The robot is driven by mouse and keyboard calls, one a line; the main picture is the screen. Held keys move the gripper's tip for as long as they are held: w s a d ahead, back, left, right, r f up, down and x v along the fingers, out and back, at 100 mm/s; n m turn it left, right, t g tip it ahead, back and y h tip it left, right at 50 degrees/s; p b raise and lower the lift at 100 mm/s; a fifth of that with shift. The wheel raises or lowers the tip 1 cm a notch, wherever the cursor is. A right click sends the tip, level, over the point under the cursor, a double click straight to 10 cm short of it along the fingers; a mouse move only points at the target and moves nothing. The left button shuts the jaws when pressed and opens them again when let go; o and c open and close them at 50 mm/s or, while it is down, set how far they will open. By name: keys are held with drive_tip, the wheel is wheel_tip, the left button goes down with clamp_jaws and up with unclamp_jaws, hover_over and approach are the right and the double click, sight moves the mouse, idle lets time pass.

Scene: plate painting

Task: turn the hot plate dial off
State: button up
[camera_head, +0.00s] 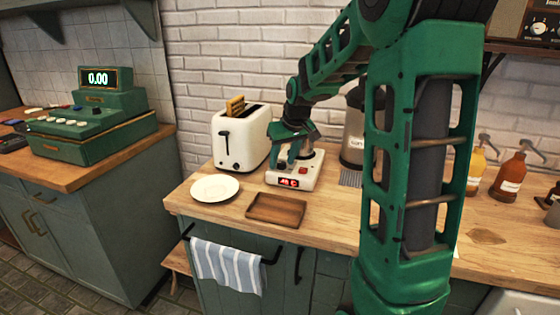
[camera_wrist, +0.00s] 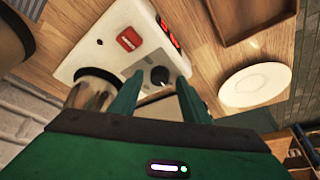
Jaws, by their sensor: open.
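The hot plate (camera_head: 312,174) is a small white unit on the wooden counter, with a lit red display (camera_head: 288,182). In the wrist view the hot plate (camera_wrist: 100,36) shows a red switch (camera_wrist: 130,38) and a round black dial (camera_wrist: 160,76) with a light pointer mark. My gripper (camera_head: 280,162) is open at the hot plate's left side. In the wrist view the green fingers of my gripper (camera_wrist: 160,84) stand on either side of the dial. I cannot tell whether they touch it. In the head view my gripper hides the dial.
A white toaster (camera_head: 236,143) with bread stands left of the hot plate. A white plate (camera_head: 215,188) and a wooden tray (camera_head: 276,209) lie in front. A metallic cylinder (camera_wrist: 90,92) stands close beside one finger. A labelled canister (camera_head: 354,143) stands to the right, behind my arm.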

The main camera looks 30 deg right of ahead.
drive_tip(key=v, duration=1)
drive_tip(key=shift+r, duration=0.25)
drive_tip(key=shift+s+a, duration=0.1)
drive_tip(key=s+a+f+m+g, duration=0.1)
drive_tip(key=s+f, duration=0.3)
drive_tip(key=s, duration=0.6)
drive_tip(key=s+a+f+m+g, duration=0.2)
drive_tip(key=s+f, duration=0.2)
drive_tip(key=s, duration=0.6)
drive_tip(key=s+a+f+m+g, duration=0.1)
drive_tip(key=s+f, duration=0.3)
drive_tip(key=s, duration=0.7)
drive_tip(key=shift+a+f+m+y, duration=0.2)
drive_tip(key=shift+a+m+y, duration=0.1)
drive_tip(key=shift+a+m, duration=0.25)
drive_tip(key=shift+s+d, duration=0.1)
